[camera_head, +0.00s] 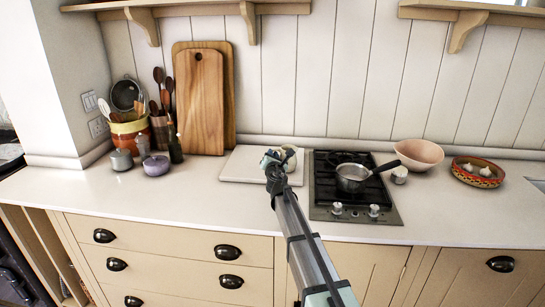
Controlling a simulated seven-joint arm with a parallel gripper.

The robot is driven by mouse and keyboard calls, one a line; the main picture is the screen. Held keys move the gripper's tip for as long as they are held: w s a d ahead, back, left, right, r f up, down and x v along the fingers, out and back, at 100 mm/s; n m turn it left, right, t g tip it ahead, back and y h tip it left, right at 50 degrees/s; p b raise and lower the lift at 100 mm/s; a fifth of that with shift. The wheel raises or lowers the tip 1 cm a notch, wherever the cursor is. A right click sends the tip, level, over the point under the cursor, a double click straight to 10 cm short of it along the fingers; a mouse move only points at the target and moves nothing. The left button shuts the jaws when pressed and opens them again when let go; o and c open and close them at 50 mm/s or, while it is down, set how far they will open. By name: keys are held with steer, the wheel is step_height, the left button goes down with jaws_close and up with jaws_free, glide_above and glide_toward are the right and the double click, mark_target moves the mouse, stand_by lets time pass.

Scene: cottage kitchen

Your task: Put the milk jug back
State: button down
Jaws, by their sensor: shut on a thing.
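My gripper (272,161) is at the end of my arm, over the right part of a pale board (238,166) on the counter, just left of the hob. It is shut on a small cream-coloured thing that looks like the milk jug (290,157). The jug shows just right of the fingers, and my wrist hides much of it. I cannot tell whether the jug touches the board or hangs a little above it.
The black hob (325,190) with a steel saucepan (352,177) is close on the right. A pink bowl (419,154) and a patterned dish (478,171) stand farther right. Wooden boards (200,105) lean behind, left. The counter's front left (190,208) is clear.

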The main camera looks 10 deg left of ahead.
steer(key=shift+f, duration=0.1)
steer(key=c, duration=1.6)
jaws_free()
steer(key=shift+f, duration=0.1)
steer(key=o, duration=0.5)
steer(key=shift+r, duration=0.2)
steer(key=s+d, duration=0.2)
steer(key=s, duration=1)
steer(key=shift+d, duration=0.15)
steer(key=shift+w, duration=0.1)
